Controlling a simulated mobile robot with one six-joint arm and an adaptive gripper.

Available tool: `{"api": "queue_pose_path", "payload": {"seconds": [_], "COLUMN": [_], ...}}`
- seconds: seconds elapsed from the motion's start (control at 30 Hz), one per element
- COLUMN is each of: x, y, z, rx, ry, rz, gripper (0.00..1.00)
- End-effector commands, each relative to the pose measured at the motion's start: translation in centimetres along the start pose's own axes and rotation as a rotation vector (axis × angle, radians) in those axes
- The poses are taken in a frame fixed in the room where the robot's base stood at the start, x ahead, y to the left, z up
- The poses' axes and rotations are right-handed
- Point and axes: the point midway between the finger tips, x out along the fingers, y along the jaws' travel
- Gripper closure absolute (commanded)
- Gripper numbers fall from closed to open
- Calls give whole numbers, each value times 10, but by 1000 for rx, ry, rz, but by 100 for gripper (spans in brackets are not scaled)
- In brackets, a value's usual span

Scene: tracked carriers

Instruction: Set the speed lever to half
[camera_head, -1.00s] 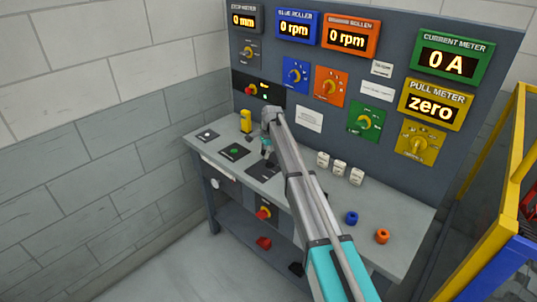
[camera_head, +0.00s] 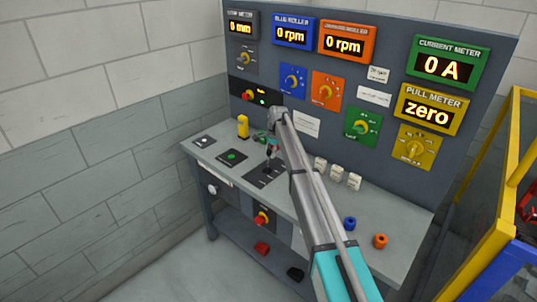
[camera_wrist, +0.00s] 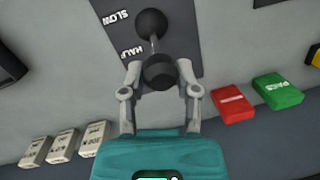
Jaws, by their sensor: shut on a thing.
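The speed lever has a dark knob (camera_wrist: 160,72) between my gripper's fingers. Its thin rod runs to a black ball (camera_wrist: 151,24) on a dark plate (camera_wrist: 185,45) marked SLOW and HALF. The knob end leans over near the HALF mark in the wrist view; its exact setting is unclear. My gripper (camera_wrist: 160,76) is shut on the knob. In the head view my gripper (camera_head: 268,150) is above the lever plate (camera_head: 262,178), and my arm hides part of the desk behind it.
White blocks (camera_head: 338,174) stand right of my arm, with a blue knob (camera_head: 349,223) and an orange knob (camera_head: 380,240) farther right. A yellow piece (camera_head: 243,126) stands left. The meter panel (camera_head: 310,75) rises behind. A yellow frame (camera_head: 480,190) is at right.

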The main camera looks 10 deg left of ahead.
Motion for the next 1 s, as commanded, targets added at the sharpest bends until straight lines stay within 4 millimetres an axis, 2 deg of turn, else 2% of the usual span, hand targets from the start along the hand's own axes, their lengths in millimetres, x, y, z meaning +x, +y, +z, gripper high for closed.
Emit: {"api": "queue_pose_path", "payload": {"seconds": [0.3, 0.33, 0.5, 1.0], "x": [0, 0, 0, -5], "y": [-3, -3, -2, -2], "z": [-2, -2, 0, 2], "rx": [-1, -1, -2, -2], "ry": [5, 5, 3, 0], "rz": [-5, -5, -4, -2], "gripper": [100, 57, 29, 29]}}
